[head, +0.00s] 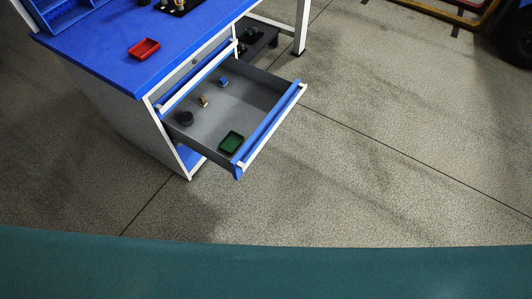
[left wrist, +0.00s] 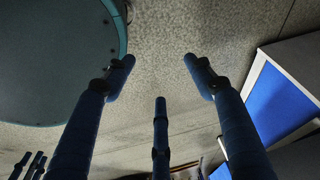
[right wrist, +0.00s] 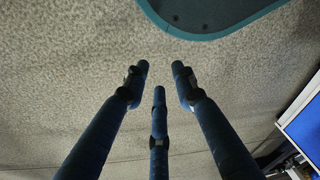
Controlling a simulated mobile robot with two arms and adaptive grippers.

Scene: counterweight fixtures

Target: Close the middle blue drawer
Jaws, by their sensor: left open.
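The blue drawer (head: 265,130) is pulled far out of the workbench cabinet in the head view. It has a grey inside and a blue front with a pale handle edge. It holds a green tray (head: 231,141), a dark round piece (head: 184,118), a small brass-coloured piece (head: 203,101) and a small blue piece (head: 223,83). Neither gripper shows in the head view. In the left wrist view my left gripper (left wrist: 159,64) is open and empty over the floor. In the right wrist view my right gripper (right wrist: 160,70) has its fingertips apart with nothing between them.
The blue benchtop (head: 105,45) carries a red tray (head: 144,48). Another blue-fronted drawer (head: 200,75) sits just above the open one. A dark low shelf (head: 258,40) stands behind. Speckled floor (head: 380,130) is clear to the right. Blue panels (left wrist: 280,105) stand right of my left gripper.

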